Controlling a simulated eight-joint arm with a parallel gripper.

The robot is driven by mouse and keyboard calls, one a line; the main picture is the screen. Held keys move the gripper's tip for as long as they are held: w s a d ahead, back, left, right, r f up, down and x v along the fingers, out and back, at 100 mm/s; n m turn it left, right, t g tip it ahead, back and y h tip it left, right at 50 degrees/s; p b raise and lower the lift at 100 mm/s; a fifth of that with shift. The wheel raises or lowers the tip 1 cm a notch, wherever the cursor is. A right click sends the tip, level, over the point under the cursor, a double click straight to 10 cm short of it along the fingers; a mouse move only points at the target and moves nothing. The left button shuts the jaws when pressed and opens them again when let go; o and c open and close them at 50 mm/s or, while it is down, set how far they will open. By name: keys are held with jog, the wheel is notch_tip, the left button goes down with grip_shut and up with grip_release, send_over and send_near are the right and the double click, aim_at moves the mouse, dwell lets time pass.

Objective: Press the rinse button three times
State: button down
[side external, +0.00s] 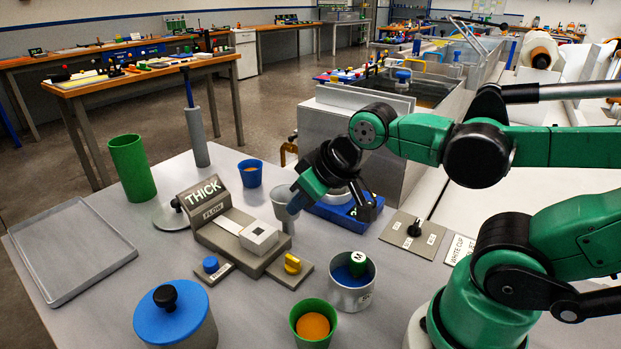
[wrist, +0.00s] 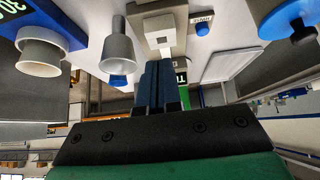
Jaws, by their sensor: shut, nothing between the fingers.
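The blue round button (side external: 211,265) sits on a small grey plate at the front left of the grey device with the THICK display (side external: 203,193). A label lies beside it, too small to read surely. In the wrist view the blue button (wrist: 203,28) shows right of my fingers, with nothing on it. My gripper (side external: 294,208) hangs behind and to the right of the device, near the grey funnel cup, apart from the button. In the wrist view my gripper's (wrist: 158,64) dark blue fingers are together and empty, pointing toward the device's white block (wrist: 158,30).
A yellow knob (side external: 292,263) stands at the device's right front. The grey funnel cup (side external: 283,204) is close to my fingers. A metal pot (side external: 352,292), a green cup (side external: 313,338) and a blue-lidded container (side external: 170,320) stand in front. An empty tray (side external: 72,252) lies left.

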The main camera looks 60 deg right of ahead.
jog(key=shift+w+r, duration=0.1)
notch_tip(320, 180, up, 3)
jog(key=g, duration=0.6)
send_over(211, 262)
jog(key=shift+s+d, duration=0.25)
jog(key=shift+s, duration=0.15)
jog(key=f, duration=1.4)
jog(key=shift+w+a, duration=0.2)
jog(key=shift+w, duration=0.2)
